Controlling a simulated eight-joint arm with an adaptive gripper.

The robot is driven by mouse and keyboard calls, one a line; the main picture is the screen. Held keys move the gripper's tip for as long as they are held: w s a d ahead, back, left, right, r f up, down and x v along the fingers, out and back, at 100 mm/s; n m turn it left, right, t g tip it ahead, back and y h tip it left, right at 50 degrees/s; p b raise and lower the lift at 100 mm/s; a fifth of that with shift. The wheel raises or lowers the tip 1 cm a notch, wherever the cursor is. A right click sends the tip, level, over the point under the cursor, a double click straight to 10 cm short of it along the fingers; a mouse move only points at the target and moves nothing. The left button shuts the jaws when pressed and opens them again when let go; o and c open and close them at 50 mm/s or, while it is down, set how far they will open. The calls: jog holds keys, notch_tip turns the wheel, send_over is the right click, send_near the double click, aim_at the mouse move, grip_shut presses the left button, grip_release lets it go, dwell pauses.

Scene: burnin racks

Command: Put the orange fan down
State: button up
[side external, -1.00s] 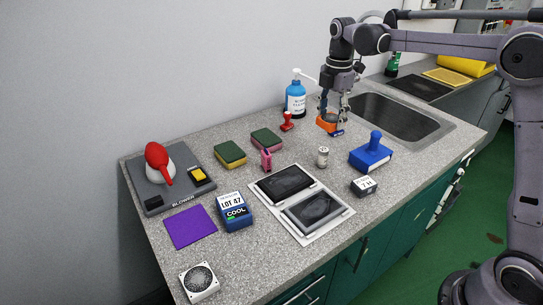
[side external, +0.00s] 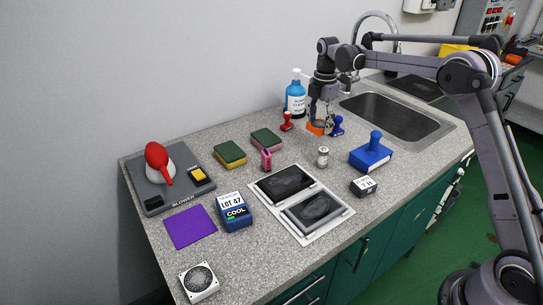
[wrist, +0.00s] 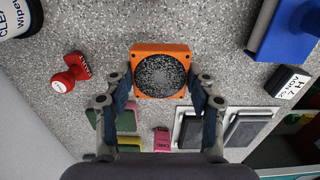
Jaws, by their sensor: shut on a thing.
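The orange fan (wrist: 161,52) is a square frame around a round dark opening. In the wrist view my gripper (wrist: 161,88) has one finger against each side of it and is shut on it. In the side view the fan (side external: 315,129) shows as an orange patch under my gripper (side external: 319,120), low at the counter behind the middle. The fingers hide part of it. I cannot tell whether its underside touches the counter.
A blue pump bottle (side external: 296,98) stands behind. The sink (side external: 397,118) lies to the right. Sponges (side external: 230,154) and a pink object (side external: 266,159) are nearer left.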

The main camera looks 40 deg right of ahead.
aim_at(312, 144)
jog(key=shift+w+a+f, duration=0.5)
jog(key=shift+a, duration=0.15)
jog(key=shift+f, duration=2.05)
jog(key=o, duration=1.2)
jog(key=shift+f, duration=0.1)
jog(key=shift+c, duration=0.2)
